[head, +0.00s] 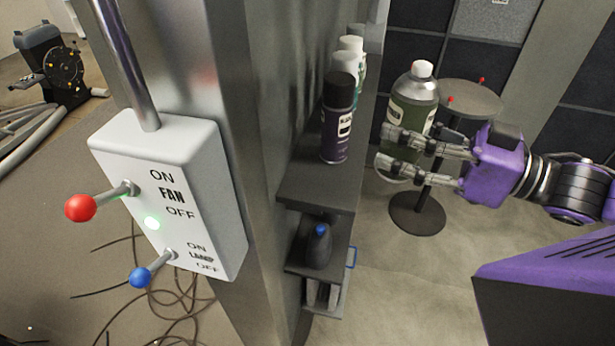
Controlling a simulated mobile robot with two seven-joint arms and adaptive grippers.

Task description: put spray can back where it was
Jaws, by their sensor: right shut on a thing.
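A green spray can (418,90) with a pale label and white cap is held upright by my right gripper (388,150), to the right of the shelf. The two fingers are shut on the can and cover part of its lower body. The can appears apart from the grey shelf (297,188). My left gripper is not in view.
On the shelf stand a dark can (337,125) with a black cap and several white-capped cans (350,45) behind it. A dark bottle (318,247) stands below. A round stool (465,97) is behind the gripper. A lever switch box (170,185) is at left.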

